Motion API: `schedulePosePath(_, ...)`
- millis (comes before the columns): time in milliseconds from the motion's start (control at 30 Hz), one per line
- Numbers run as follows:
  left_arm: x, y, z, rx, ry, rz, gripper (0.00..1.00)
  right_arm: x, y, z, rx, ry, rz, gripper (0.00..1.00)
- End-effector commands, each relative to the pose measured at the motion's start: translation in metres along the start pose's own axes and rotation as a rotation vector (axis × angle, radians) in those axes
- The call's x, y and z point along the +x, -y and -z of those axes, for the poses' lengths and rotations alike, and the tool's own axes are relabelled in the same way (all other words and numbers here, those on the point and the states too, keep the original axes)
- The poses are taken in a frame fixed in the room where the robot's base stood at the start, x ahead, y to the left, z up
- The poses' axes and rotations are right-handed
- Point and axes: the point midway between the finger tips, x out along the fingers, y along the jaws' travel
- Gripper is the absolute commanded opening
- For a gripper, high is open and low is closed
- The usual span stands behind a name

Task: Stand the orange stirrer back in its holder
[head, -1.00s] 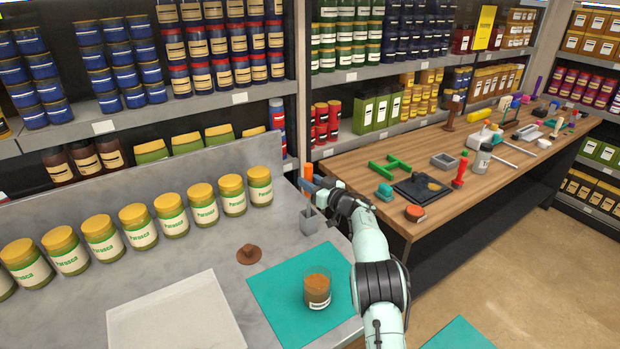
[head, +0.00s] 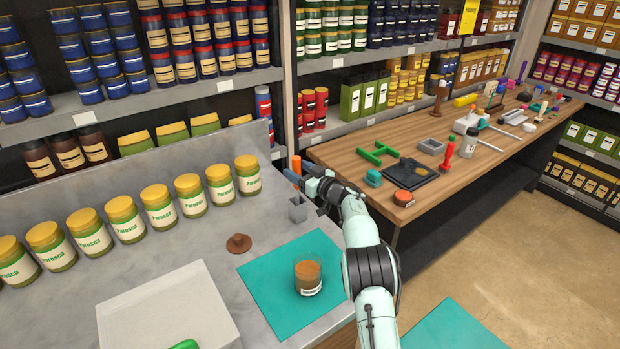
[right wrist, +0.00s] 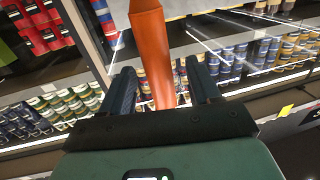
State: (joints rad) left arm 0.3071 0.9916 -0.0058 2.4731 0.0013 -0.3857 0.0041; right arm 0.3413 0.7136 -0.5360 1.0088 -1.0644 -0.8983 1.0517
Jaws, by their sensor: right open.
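The orange stirrer (head: 296,165) stands roughly upright above the small grey holder (head: 298,210) on the grey counter. Its lower part is partly hidden by my gripper, so how deep it sits in the holder cannot be told. My right gripper (head: 290,179) is at the stirrer, just above the holder. In the right wrist view, the stirrer (right wrist: 154,55) passes between the two spread fingers of the open gripper (right wrist: 162,88), with gaps on both sides. My left gripper is not in view.
A glass of brown-orange contents (head: 308,278) stands on a teal mat (head: 265,290). A brown hat-shaped piece (head: 239,243), a white tray (head: 150,315) and a row of yellow-lidded jars (head: 160,208) share the counter. A wooden bench (head: 345,160) with tools is to the right.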

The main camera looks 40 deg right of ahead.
Motion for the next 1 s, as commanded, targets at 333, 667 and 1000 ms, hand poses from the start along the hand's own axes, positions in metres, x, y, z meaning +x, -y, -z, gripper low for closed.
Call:
schedulePosePath(333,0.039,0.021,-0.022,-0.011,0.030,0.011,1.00,-0.071,-0.001,-0.004,0.001,0.000,-0.003,0.62)
schedulePosePath(667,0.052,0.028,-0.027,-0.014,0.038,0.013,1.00,-0.122,0.000,-0.001,0.000,-0.002,0.000,0.62)
schedulePosePath(1000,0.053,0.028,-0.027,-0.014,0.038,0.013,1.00,-0.129,0.000,-0.001,0.000,-0.001,0.001,0.62)
